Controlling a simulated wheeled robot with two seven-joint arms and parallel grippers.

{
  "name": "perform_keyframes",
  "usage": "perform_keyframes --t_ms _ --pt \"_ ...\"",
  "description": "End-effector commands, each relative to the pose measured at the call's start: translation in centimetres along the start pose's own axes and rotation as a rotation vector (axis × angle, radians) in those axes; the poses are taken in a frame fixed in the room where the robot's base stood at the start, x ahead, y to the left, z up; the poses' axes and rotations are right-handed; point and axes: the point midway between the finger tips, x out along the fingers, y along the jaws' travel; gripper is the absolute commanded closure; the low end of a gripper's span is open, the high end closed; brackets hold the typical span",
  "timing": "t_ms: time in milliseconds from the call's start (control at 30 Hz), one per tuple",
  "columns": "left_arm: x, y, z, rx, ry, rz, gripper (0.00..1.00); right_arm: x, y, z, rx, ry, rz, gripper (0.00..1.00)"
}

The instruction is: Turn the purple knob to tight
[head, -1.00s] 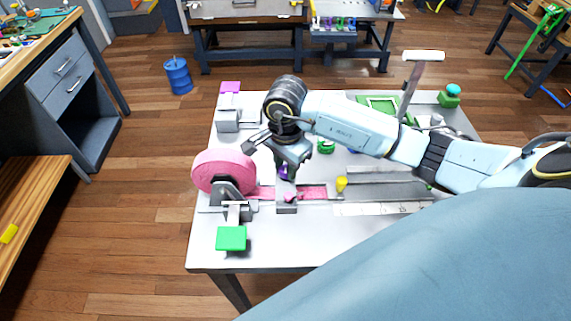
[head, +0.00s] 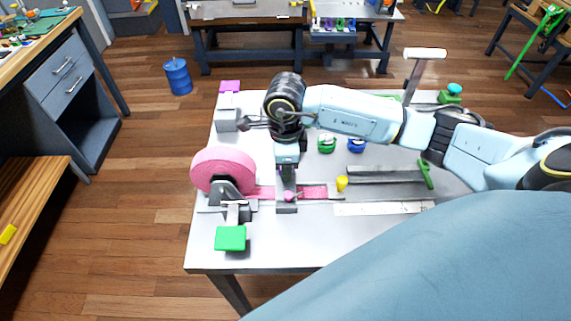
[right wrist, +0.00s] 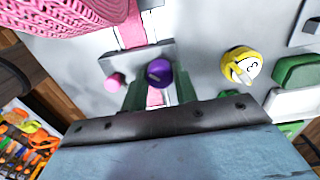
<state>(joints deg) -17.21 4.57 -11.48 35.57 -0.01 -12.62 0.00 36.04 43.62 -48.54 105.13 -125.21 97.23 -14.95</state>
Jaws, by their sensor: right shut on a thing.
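The purple knob (right wrist: 159,73) shows in the right wrist view on the grey bracket (right wrist: 128,66) that spans the pink strap. My right gripper (right wrist: 160,88) has its green fingers on either side of the knob and is shut on it. In the head view the right gripper (head: 287,170) points down over the bracket (head: 286,208), and it mostly hides the knob there. A small pink knob (right wrist: 115,81) sits beside the purple one on the bracket. I cannot read a tight mark. My left gripper is not in view.
A pink strap roll (head: 222,168) stands left of the bracket. A yellow knob (head: 342,183) is close on the right, with green (head: 326,144) and blue (head: 357,146) knobs behind. A green block (head: 230,238) is at the front left. The front middle of the table is clear.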

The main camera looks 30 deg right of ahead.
Motion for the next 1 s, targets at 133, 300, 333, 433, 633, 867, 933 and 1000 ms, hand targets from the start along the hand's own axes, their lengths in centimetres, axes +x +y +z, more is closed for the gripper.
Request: perform_keyframes --t_ms 133,300,333,433,633,867,933,1000 --pt "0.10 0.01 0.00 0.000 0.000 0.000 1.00 -0.04 -0.04 0.01 0.139 0.000 -0.001 0.94" --pt "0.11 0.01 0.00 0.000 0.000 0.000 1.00 -0.03 -0.02 -0.01 0.301 0.000 -0.001 0.94" --pt "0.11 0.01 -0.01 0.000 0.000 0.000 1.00 -0.04 -0.03 -0.01 0.330 0.000 -0.001 0.94" --pt "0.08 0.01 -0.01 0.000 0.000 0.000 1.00 -0.06 -0.04 -0.01 0.422 0.000 -0.002 0.94" --pt "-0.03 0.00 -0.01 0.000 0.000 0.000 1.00 -0.08 -0.05 -0.01 0.588 0.000 -0.001 0.94" --pt "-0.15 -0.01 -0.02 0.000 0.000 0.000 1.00 -0.08 -0.06 -0.01 0.730 0.000 -0.001 0.94" --pt "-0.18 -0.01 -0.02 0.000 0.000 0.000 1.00 -0.08 -0.06 -0.01 0.760 -0.001 -0.001 0.94" --pt "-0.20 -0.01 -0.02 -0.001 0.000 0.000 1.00 -0.08 -0.06 0.00 0.784 -0.001 -0.001 0.94"
